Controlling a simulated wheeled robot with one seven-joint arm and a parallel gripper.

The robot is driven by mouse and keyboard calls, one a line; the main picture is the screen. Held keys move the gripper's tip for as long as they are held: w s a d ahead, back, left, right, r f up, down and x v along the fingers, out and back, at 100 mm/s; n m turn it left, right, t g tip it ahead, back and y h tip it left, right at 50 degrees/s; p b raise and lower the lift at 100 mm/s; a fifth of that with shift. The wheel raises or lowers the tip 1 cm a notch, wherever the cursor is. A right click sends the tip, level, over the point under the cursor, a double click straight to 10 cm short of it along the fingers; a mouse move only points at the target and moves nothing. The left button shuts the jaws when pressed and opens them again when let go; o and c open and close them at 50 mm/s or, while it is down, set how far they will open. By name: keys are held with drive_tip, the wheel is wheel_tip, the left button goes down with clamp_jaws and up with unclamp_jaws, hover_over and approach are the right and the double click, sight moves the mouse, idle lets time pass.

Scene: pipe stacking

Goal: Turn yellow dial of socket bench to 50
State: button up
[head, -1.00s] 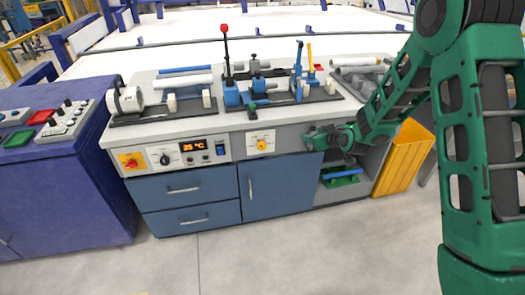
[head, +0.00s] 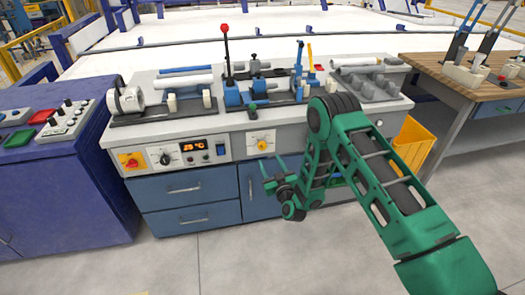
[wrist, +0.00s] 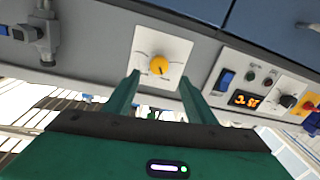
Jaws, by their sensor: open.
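The yellow dial (head: 262,144) sits on a white square plate on the grey front panel of the socket bench (head: 290,126). In the wrist view the yellow dial (wrist: 159,67) shows on its plate between my fingers, with a dark pointer mark; its scale numbers are too small to read. My gripper (head: 273,173) is open and empty, in front of the bench and just below the dial in the head view. In the wrist view my gripper (wrist: 156,85) has one finger on each side of the dial, apparently short of it.
Left of the dial are a lit display (head: 193,145), a black knob (head: 165,159) and a yellow plate with a red knob (head: 131,161). Blue drawers (head: 185,189) lie below. A yellow bin (head: 412,143) and a wooden table (head: 470,85) stand right.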

sight(262, 148)
drive_tip(key=x, duration=0.9)
drive_tip(key=shift+w+r, duration=0.1)
drive_tip(key=shift+w, duration=0.2)
drive_tip(key=shift+c, duration=0.5)
drive_tip(key=c, duration=0.9)
drive_tip(key=shift+s+a, duration=0.1)
drive_tip(key=shift+a, duration=0.3)
drive_tip(key=shift+d, duration=0.25)
